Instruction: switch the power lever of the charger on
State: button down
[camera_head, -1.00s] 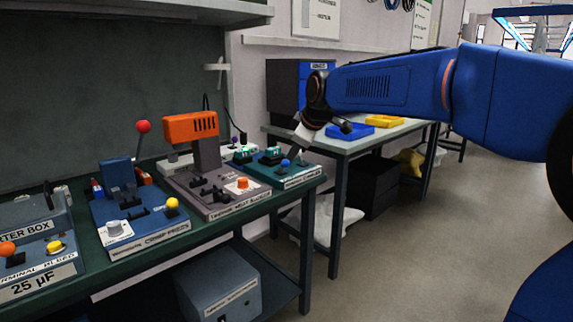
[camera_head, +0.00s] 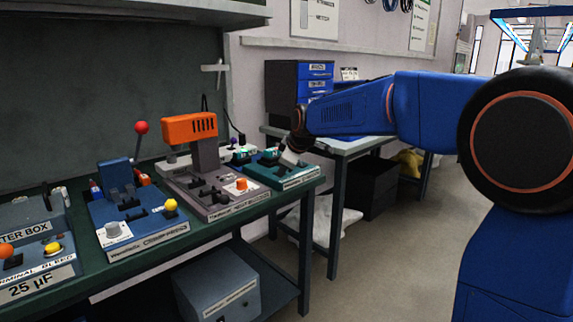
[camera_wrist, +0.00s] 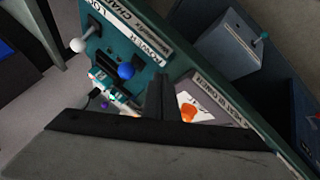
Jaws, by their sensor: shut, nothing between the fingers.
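The charger (camera_head: 292,179) is a teal box at the right end of the green bench. In the wrist view its teal panel (camera_wrist: 113,37) carries a blue ball lever (camera_wrist: 126,71) beside a label reading POWER. A white ball lever (camera_wrist: 78,44) stands near a label starting with LO. My gripper (camera_head: 287,160) is over the charger's front right part and hides the blue ball in the head view. In the wrist view my gripper (camera_wrist: 160,92) is shut and empty, just right of and below the blue ball. I cannot tell whether they touch.
Left of the charger stands a grey station with an orange head (camera_head: 190,128) and an orange knob (camera_head: 242,184). Further left is a blue crimp press (camera_head: 140,215). A second table (camera_head: 345,145) with blue drawers (camera_head: 315,82) stands behind. Floor on the right is clear.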

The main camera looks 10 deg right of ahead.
jog(key=shift+w+d+r, duration=0.1)
jog(key=shift+w+d, duration=0.1)
jog(key=shift+w, duration=0.35)
jog(key=shift+w+d+r, duration=0.15)
jog(key=shift+w+d, duration=0.05)
jog(key=shift+w, duration=0.35)
jog(key=shift+w+d+r, duration=0.1)
jog(key=shift+w+d, duration=0.1)
jog(key=shift+w, duration=0.35)
jog(key=shift+w+a+r+g+h, duration=0.25)
jog(key=shift+w+r+g+h, duration=0.15)
jog(key=shift+g, duration=0.1)
jog(key=shift+w+a+r+g+h, duration=0.4)
jog(key=shift+w+g, duration=0.1)
jog(key=shift+g, duration=0.2)
jog(key=shift+w+a+r+n+g+h, duration=0.15)
jog(key=shift+w+a+g+h, duration=0.25)
jog(key=shift+g, duration=0.2)
jog(key=shift+w+a+r+n+g+h, duration=0.15)
jog(key=shift+w+a+g+h, duration=0.1)
jog(key=shift+w+g+h, duration=0.3)
jog(key=shift+w+a+r+g, duration=0.1)
jog(key=shift+w+a+g, duration=0.2)
jog(key=shift+w, duration=0.1)
jog(key=shift+r, duration=0.2)
jog(key=shift+r, duration=0.65)
jog(key=shift+s, duration=0.15)
